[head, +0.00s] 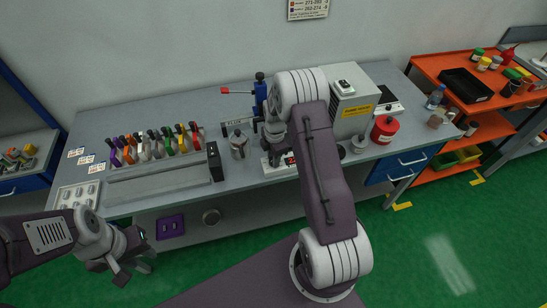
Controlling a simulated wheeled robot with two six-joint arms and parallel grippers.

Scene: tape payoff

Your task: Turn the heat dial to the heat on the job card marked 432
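Three small job cards, among them one at the front (97,167), lie at the left of the bench; their numbers are too small to read. A beige machine box (352,112) with a yellow label stands at the back right of the bench. I cannot make out the heat dial; my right arm covers part of the bench equipment. My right gripper (277,148) points down over the bench beside a red-and-white item, mostly hidden, so its fingers are unclear. My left gripper (121,271) hangs in front of the bench's left end, fingers apart and empty.
A rack of colourful-handled tools (155,145) and a tray of pale parts (75,197) occupy the bench's left. A red container (384,130) is right of my arm. An orange shelf cart (440,68) stands farther right.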

